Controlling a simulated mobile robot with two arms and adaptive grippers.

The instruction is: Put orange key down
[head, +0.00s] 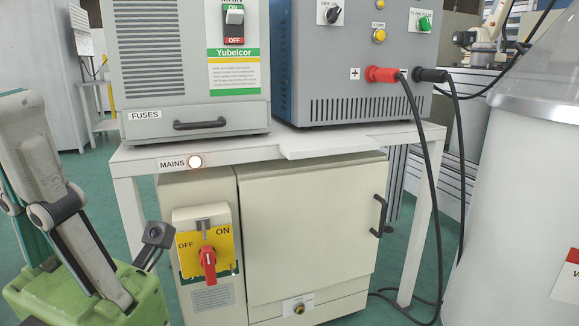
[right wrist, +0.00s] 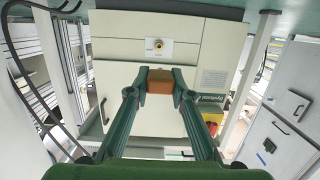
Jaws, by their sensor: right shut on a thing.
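In the right wrist view my right gripper (right wrist: 160,82) is shut on the orange key (right wrist: 160,87), a small orange-brown piece between its fingertips. The key is held in front of the cream cabinet, and its far side is hidden. The right gripper does not show in the head view. In the head view my left gripper (head: 22,120) is at the left edge, with its green body low and its fingers up. I cannot tell how far apart its fingertips are.
A cream cabinet (head: 310,235) under a white table (head: 250,150) carries a red OFF/ON switch (head: 208,262) and a brass round fitting (head: 299,308). A fuse box (head: 185,75) and a blue-grey power unit (head: 345,60) stand on top. Cables (head: 437,190) hang at right beside a white cylinder (head: 520,200).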

